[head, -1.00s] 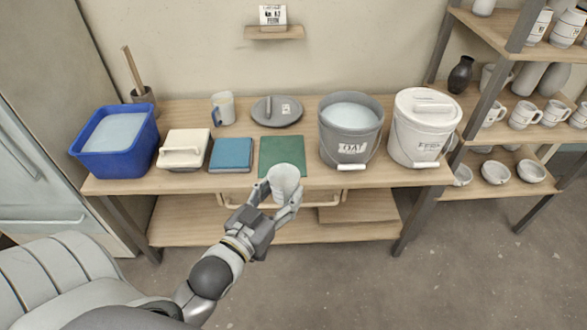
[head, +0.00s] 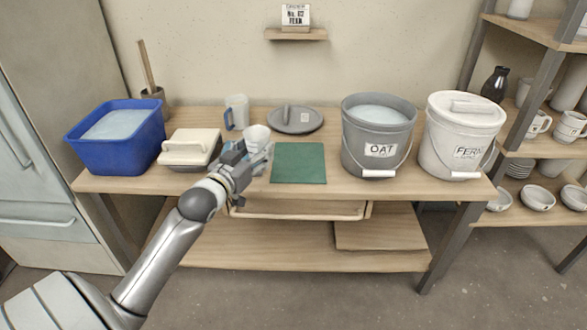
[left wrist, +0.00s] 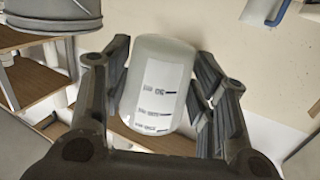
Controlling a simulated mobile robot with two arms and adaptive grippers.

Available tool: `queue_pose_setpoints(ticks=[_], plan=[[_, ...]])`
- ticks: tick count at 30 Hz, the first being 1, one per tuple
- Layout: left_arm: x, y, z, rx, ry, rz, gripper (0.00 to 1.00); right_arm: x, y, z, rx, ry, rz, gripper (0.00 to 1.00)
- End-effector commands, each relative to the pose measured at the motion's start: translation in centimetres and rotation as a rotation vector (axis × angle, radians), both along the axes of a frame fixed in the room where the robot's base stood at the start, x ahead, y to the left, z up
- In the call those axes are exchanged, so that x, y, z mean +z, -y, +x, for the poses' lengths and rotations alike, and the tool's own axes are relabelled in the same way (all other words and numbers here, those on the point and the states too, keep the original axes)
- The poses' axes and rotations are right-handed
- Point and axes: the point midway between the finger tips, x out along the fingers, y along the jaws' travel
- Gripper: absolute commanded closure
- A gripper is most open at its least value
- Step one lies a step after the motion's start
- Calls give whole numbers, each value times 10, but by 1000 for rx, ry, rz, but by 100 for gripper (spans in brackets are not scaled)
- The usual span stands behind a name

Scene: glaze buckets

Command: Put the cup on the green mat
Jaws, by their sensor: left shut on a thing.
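A white cup (head: 256,136) is held in my left gripper (head: 254,157), above the front part of the table and to the left of the green mat. In the left wrist view the cup (left wrist: 160,85) sits between the two fingers of my left gripper (left wrist: 163,95), with faint printed marks on its side. The green mat (head: 299,163) lies flat and bare on the table. My right gripper is not in view.
A grey OAT bucket (head: 378,145) and a lidded white FERN bucket (head: 450,138) stand right of the mat. A grey lid (head: 295,120) lies behind it. A clear jug (head: 237,110), a cream lidded box (head: 190,150) and a blue tub (head: 115,150) stand left.

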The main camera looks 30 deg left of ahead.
Motion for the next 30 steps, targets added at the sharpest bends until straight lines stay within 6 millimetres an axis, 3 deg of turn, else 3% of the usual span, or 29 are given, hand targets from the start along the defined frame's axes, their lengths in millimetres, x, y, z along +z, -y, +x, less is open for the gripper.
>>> queue_pose_setpoints(ticks=[11, 18, 30], plan=[[-41, 4, 85, 0, 0, -2, 75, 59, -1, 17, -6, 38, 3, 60], [-77, 5, 112, -1, 0, 1, 75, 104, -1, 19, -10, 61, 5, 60], [-103, 6, 128, -1, -1, 1, 75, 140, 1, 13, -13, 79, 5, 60]])
